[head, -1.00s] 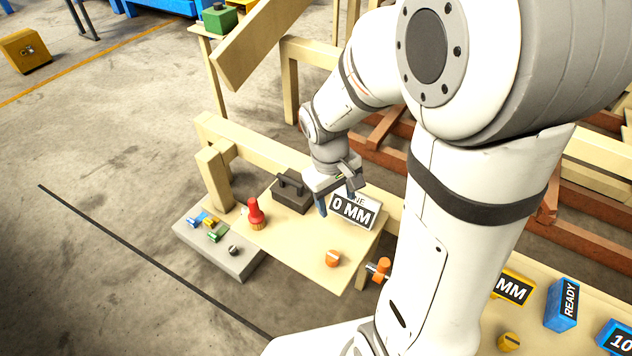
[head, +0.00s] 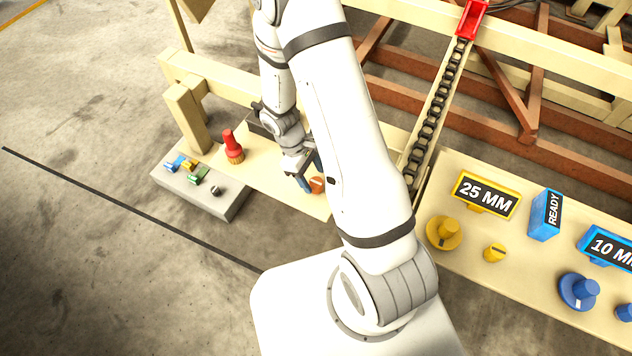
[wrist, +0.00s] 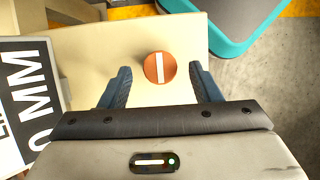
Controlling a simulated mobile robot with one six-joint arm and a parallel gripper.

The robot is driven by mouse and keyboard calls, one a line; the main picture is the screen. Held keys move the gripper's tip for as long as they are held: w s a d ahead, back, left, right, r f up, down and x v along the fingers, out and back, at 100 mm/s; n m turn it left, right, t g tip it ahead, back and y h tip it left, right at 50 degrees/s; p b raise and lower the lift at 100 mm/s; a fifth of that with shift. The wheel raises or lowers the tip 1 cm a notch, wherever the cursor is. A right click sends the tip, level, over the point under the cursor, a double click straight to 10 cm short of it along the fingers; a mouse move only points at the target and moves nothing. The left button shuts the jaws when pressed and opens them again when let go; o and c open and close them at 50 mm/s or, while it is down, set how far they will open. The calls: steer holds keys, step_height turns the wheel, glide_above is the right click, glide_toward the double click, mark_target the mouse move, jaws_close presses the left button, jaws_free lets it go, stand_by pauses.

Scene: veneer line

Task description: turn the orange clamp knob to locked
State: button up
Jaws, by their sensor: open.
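The orange clamp knob (wrist: 159,68) is a round knob with a pale bar across its top, on the light wooden board (wrist: 120,42). In the wrist view the bar points nearly straight up the picture. My gripper (wrist: 160,84) is open, with one blue finger to the left of the knob and one to the right. The knob lies a little beyond the fingertips, with gaps on both sides; no contact shows. In the head view the orange knob (head: 317,184) shows beside my gripper (head: 309,178), partly hidden by my arm.
A 0 MM sign (wrist: 30,95) stands close on the left in the wrist view. A red-topped brush-like item (head: 232,146) and a grey block with small coloured parts (head: 205,192) are at left. Yellow and blue knobs and signs (head: 487,195) stand at right.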

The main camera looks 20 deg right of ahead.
mark_target(316, 182)
steer(key=shift+x, duration=1.6)
steer(key=shift+c, duration=0.3)
steer(key=c, duration=0.9)
